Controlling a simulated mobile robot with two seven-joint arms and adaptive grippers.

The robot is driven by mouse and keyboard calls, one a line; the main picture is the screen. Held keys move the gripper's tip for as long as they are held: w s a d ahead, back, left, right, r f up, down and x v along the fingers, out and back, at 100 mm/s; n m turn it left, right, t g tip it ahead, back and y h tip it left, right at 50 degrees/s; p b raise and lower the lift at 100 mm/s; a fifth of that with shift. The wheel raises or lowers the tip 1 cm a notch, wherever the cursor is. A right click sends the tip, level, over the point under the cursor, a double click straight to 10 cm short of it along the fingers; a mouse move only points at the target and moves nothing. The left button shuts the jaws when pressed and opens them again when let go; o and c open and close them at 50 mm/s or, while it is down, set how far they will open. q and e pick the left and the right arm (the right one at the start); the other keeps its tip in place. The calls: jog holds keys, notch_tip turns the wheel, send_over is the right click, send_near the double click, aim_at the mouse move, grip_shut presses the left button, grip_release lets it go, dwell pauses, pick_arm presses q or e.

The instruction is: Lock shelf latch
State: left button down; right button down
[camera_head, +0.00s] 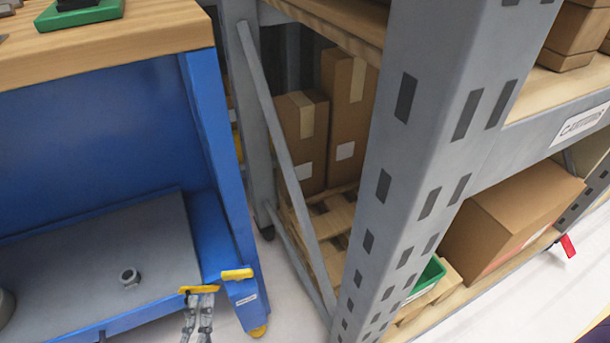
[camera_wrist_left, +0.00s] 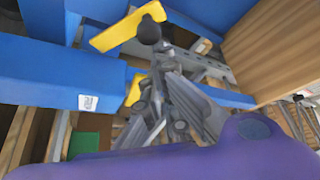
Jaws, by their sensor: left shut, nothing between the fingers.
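Two yellow latch-like bars show at the corner of a blue bench (camera_head: 215,160). One yellow bar (camera_head: 237,273) sits on the blue corner post. The other yellow bar (camera_head: 198,290) lies at the tips of my left gripper (camera_head: 199,301). My left gripper is shut with nothing held; I cannot tell whether it touches that bar. In the left wrist view, a large yellow bar (camera_wrist_left: 125,30) crosses near a dark round knob, and a smaller yellow piece (camera_wrist_left: 133,89) shows beside my grey fingers (camera_wrist_left: 158,95). My right gripper is not in view.
A grey shelf rack (camera_head: 435,110) stands right of the bench, with cardboard boxes (camera_head: 302,135) and a green bin (camera_head: 428,278). A red piece (camera_head: 567,246) hangs at its far right end. A nut (camera_head: 129,277) lies on the bench's grey lower panel. White floor shows between bench and rack.

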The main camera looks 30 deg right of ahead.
pick_arm(q)
jog(key=shift+a+f+b, duration=0.3)
jog(key=shift+a+f, duration=0.85)
jog(key=shift+a, duration=0.25)
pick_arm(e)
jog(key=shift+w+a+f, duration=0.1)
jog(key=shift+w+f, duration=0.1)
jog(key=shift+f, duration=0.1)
pick_arm(q)
jog(key=shift+a+f, duration=0.1)
jog(key=shift+f, duration=0.05)
dwell(0.6)
